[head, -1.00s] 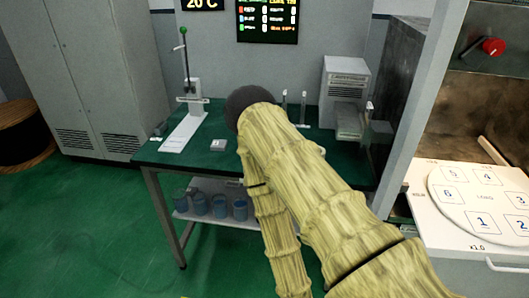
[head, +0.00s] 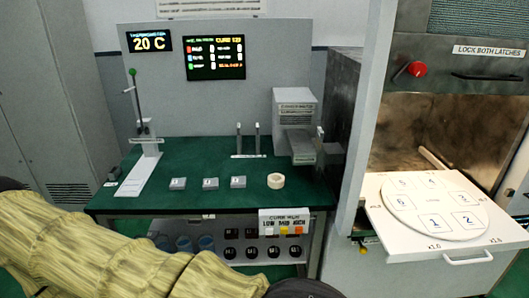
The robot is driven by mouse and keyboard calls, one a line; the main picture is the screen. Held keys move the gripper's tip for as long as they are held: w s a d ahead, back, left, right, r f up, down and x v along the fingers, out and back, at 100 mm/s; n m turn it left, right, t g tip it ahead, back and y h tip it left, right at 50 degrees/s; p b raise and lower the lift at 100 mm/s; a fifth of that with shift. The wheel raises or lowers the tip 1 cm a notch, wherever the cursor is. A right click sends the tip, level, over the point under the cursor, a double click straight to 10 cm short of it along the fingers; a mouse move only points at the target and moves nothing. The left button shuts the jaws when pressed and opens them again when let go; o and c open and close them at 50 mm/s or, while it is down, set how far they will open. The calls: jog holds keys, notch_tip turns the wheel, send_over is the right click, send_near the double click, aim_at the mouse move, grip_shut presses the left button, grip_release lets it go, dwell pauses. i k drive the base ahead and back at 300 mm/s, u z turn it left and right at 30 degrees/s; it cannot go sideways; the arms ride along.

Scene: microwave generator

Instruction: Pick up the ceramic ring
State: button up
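A small cream ceramic ring (head: 276,181) lies on the green bench top (head: 215,150), right of a row of small numbered blocks and in front of the grey box device. Nothing covers it. My arm's yellowish covered links cross the bottom left of the head view, in front of the lower bench. A dark rounded part shows at the bottom edge. My gripper's fingers are not in view, so I cannot tell how far they are from the ring.
Small blocks (head: 210,184) sit left of the ring. Two upright rods (head: 248,139) stand behind it. A grey box device (head: 295,115) is at the back right and a lever stand (head: 143,150) at the left. A pulled-out tray (head: 395,238) with a numbered disc is at right.

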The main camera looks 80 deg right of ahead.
aim_at(280, 180)
jog(key=u, duration=0.05)
jog(key=i, duration=2.8)
jog(key=z, duration=3.6)
jog(key=i, duration=0.45)
jog(key=z, duration=0.1)
